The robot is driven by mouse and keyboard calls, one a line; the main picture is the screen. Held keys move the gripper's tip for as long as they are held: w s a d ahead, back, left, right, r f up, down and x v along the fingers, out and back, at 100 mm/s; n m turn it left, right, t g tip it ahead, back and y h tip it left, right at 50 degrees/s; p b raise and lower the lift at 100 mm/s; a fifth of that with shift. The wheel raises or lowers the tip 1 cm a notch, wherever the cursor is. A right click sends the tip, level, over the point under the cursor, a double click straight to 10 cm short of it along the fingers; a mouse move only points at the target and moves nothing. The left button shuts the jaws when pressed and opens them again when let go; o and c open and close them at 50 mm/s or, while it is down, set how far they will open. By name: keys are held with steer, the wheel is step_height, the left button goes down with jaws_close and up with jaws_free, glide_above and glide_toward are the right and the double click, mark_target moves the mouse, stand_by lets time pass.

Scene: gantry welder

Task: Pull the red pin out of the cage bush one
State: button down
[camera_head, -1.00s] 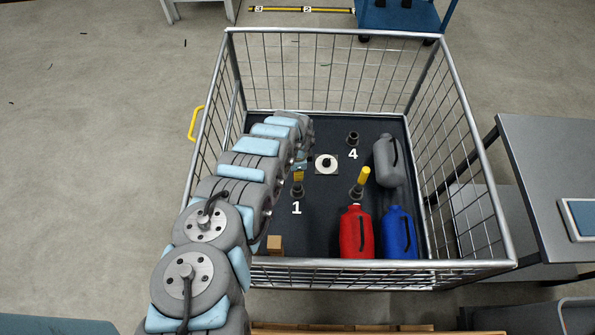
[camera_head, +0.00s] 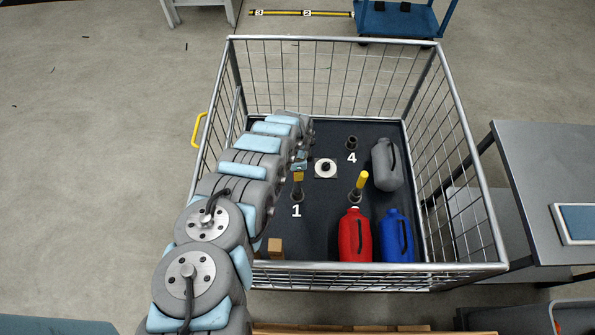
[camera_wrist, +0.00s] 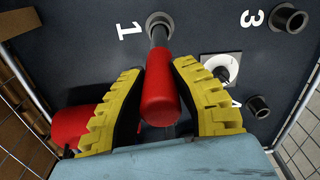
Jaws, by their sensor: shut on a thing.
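The red pin (camera_wrist: 160,92) has a thick red handle and a dark shaft. In the wrist view its shaft meets the ring of cage bush one (camera_wrist: 159,20), beside the white "1"; how deep it sits I cannot tell. My gripper (camera_wrist: 160,90) is shut on the red handle, with a yellow ridged finger on each side. In the head view my gripper (camera_head: 298,177) is just above bush one (camera_head: 297,196), and the pin is hidden there.
Wire cage walls (camera_head: 470,190) surround the dark floor. A small brown block (camera_head: 275,247) lies near the front.

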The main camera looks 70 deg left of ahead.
steer(key=shift+r+p, duration=1.6)
steer(key=shift+r, duration=0.25)
